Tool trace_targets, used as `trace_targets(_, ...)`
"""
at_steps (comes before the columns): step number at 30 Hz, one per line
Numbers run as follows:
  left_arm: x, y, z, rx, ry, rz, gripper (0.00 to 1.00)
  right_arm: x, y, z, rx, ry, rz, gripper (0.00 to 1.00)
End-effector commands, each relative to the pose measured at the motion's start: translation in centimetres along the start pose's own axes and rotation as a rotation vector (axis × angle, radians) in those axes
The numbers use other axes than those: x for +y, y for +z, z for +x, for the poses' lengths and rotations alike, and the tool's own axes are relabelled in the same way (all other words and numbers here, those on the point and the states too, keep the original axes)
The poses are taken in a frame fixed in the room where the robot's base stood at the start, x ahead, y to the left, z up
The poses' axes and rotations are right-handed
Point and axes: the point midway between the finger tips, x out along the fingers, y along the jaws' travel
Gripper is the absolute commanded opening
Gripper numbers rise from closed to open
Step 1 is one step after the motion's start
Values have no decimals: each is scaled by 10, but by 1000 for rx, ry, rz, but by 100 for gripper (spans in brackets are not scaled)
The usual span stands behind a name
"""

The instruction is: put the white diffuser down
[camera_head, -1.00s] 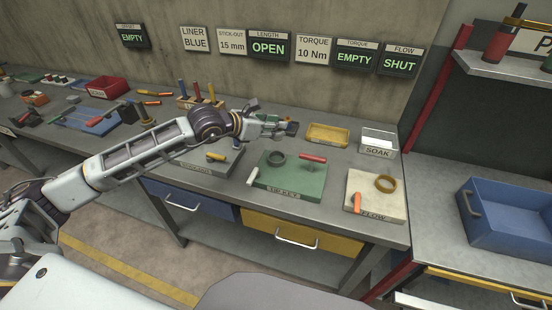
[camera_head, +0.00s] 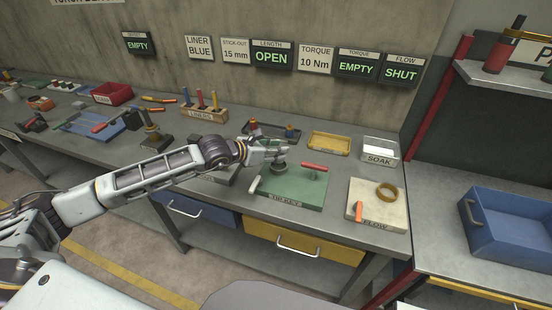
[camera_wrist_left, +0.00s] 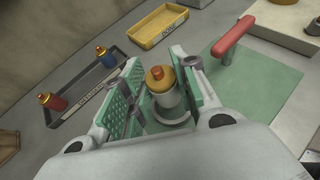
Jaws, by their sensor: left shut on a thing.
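The white diffuser (camera_wrist_left: 162,95), with a yellow collar and orange tip, stands between the pads of my left gripper (camera_wrist_left: 160,92) in the wrist view. The gripper is shut on it. In the head view my left gripper (camera_head: 276,150) is over the back of the green TIP KEY board (camera_head: 290,195), close to the dark ring (camera_head: 279,165). A pale ring shape shows around the diffuser's lower end in the wrist view. I cannot tell whether the diffuser touches the board. My right gripper is not in view.
A red-handled key (camera_head: 314,167) stands on the green board. Behind are a dark tray (camera_head: 290,134) with a red (camera_wrist_left: 52,101) and a blue diffuser (camera_wrist_left: 106,57), a yellow tray (camera_head: 329,141) and the SOAK box (camera_head: 379,152). The FLOW board (camera_head: 385,215) lies to the right.

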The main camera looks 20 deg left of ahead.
Motion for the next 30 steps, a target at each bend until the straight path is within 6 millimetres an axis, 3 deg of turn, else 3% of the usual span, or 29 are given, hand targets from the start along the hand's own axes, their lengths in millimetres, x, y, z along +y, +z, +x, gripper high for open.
trace_targets(12,0,-31,15,1,-1,0,4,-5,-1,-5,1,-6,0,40)
trace_targets(29,0,-34,16,0,-1,0,4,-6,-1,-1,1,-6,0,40)
trace_targets(30,0,-34,16,1,0,0,32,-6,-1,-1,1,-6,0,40)
